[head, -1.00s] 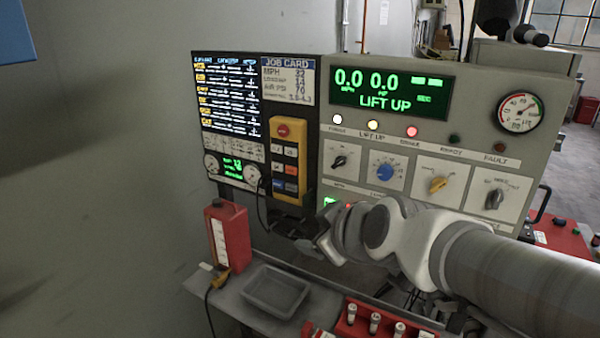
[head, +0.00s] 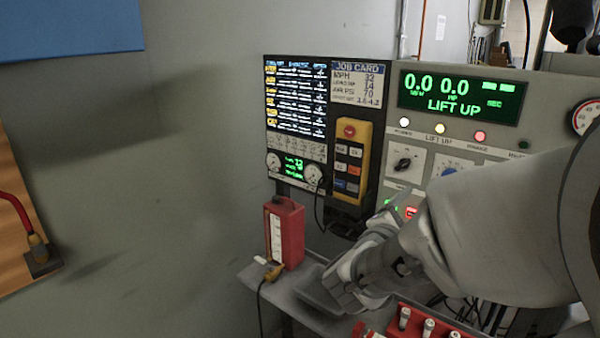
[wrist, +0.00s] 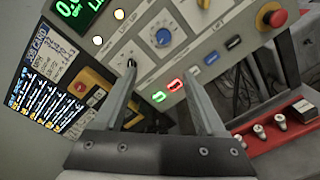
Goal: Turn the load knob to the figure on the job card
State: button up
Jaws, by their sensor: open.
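The control panel carries a blue knob (head: 449,172) on a scaled white plate, partly covered by my arm in the head view; it shows fully in the wrist view (wrist: 164,38). A black knob (head: 403,164) sits to its left. The knob labels are too small to read surely. The job card (head: 357,83) reads MPH 32, a load line 14 and AIR PSI 70. The display (head: 461,97) reads 0.0, 0.0, LIFT UP. My gripper (wrist: 158,73) is open and empty, its fingers pointing at the panel below the blue knob; its left fingertip overlaps the black knob in view.
Lit green and red switches (wrist: 175,84) show between the fingers. A yellow pendant (head: 351,160) hangs left of the panel. A red bottle (head: 284,232) stands on the grey shelf. A red rack (head: 440,325) with several cylinders is below.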

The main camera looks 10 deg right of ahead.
jog(key=w+d+h+p, duration=0.1)
jog(key=w+d+p, duration=0.8)
jog(key=d, duration=0.5)
jog(key=shift+w+n+g, duration=0.3)
jog(key=shift+w, duration=0.2)
grip_shut()
dwell(0.5)
